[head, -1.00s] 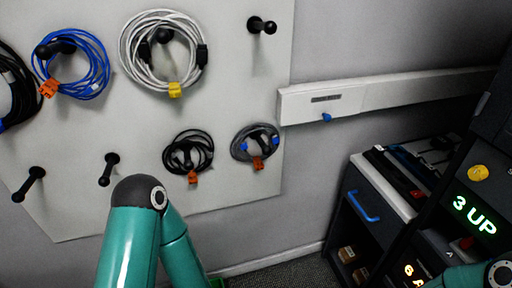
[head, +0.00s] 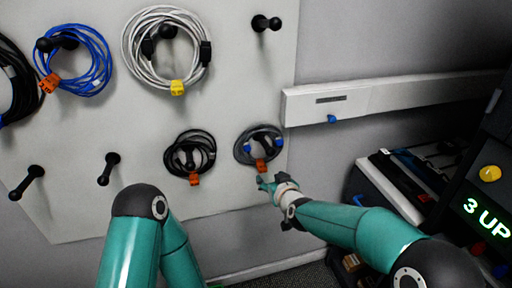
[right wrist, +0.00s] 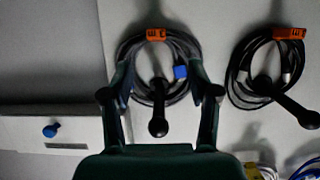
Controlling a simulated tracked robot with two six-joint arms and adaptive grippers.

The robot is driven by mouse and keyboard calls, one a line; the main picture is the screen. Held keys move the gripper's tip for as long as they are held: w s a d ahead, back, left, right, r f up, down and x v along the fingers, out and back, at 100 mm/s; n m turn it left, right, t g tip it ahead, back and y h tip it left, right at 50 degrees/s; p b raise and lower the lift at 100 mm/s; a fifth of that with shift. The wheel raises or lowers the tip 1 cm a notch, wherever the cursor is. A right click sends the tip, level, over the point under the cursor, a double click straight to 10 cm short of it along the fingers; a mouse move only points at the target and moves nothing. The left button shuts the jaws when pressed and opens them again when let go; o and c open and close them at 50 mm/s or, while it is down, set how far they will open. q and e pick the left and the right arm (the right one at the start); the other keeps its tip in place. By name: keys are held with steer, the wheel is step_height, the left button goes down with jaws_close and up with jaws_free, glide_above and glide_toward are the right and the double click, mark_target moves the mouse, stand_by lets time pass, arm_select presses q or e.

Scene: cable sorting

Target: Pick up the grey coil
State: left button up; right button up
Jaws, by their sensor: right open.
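The grey coil (head: 241,152) hangs on a black peg at the lower right of the pegboard in the head view, with blue connectors and an orange tag (head: 261,166). My right gripper (head: 264,183) is just below it and in front, fingers apart and empty. In the right wrist view, turned upside down, the grey coil (right wrist: 184,44) shows between the spread fingers of the right gripper (right wrist: 160,82), with the peg's knob (right wrist: 158,127) pointing at the camera. Whether a finger touches the coil I cannot tell. My left gripper is out of view.
A black coil (head: 207,145) hangs close to the left of the grey one. White (head: 130,55) and blue (head: 103,70) coils hang above. Bare pegs (head: 108,168) stick out. A white wall rail (head: 380,98) and a dark cart (head: 385,190) are on the right.

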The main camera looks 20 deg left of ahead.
mark_target(264, 169)
steer(key=x, duration=0.4)
steer(key=shift+p, duration=0.35)
steer(key=shift+d+p+x, duration=0.2)
steer(key=shift+p+x, duration=0.45)
steer(key=shift+x, duration=0.85)
steer(key=shift+w+a+p, duration=0.2)
steer(key=shift+w+p, duration=0.1)
steer(key=shift+w, duration=0.15)
steer(key=shift+w+a+f+p, duration=0.35)
steer(key=shift+w+f, duration=0.05)
steer(key=shift+w, duration=0.1)
steer(key=shift+r, duration=0.1)
jaws_close()
